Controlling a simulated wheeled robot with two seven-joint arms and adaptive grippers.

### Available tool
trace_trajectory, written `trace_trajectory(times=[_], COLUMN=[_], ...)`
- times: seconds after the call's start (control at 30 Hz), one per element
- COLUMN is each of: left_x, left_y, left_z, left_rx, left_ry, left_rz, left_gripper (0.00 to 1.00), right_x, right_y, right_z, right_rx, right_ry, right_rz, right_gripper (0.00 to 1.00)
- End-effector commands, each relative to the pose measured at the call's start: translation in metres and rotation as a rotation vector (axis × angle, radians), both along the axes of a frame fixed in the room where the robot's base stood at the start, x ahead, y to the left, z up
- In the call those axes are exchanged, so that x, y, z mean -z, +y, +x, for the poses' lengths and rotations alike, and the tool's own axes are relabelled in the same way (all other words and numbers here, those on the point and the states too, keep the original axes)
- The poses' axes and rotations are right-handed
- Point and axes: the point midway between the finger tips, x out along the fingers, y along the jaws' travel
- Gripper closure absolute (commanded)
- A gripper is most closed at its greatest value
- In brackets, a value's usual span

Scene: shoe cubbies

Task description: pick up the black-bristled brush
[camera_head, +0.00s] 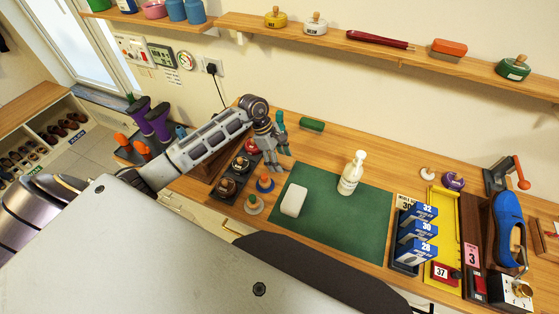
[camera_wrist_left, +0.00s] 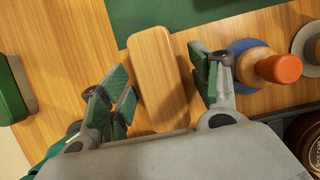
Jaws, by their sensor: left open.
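A wooden block-like piece, likely the back of a brush (camera_wrist_left: 158,78), lies between the fingers of my left gripper in the left wrist view. Its underside is hidden, so no black bristles show. My left gripper (camera_head: 279,146) is above the workbench behind the green mat in the head view. In the left wrist view the left gripper (camera_wrist_left: 160,86) is open, its green-padded fingers on either side of the wooden piece with gaps visible. My right gripper is not in view.
A knobbed blue disc (camera_wrist_left: 252,66) sits close to the right finger. A green block (camera_head: 311,125) lies behind the mat (camera_head: 335,225), which carries a white bottle (camera_head: 351,175) and white block (camera_head: 293,200). A shelf (camera_head: 380,48) runs above.

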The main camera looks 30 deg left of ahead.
Motion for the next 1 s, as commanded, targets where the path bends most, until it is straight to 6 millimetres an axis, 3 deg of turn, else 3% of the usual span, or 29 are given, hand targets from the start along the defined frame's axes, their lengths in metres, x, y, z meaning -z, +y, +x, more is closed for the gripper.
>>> trace_trajectory(times=[0.43,0.8,1.0], left_x=[0.0007,0.0006,0.0004], left_y=[-0.0001,-0.0001,-0.0001], left_z=[0.0000,0.0000,0.0001], left_rx=[0.000,0.000,0.000], left_ry=[0.000,0.000,0.000], left_rz=[0.000,0.000,0.000], left_gripper=[0.38,0.85,0.88], right_x=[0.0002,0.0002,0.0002], right_y=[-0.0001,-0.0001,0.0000], right_z=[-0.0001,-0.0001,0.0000], right_rx=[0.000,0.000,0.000], right_ry=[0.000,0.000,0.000], right_rz=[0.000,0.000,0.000], right_gripper=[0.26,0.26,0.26])
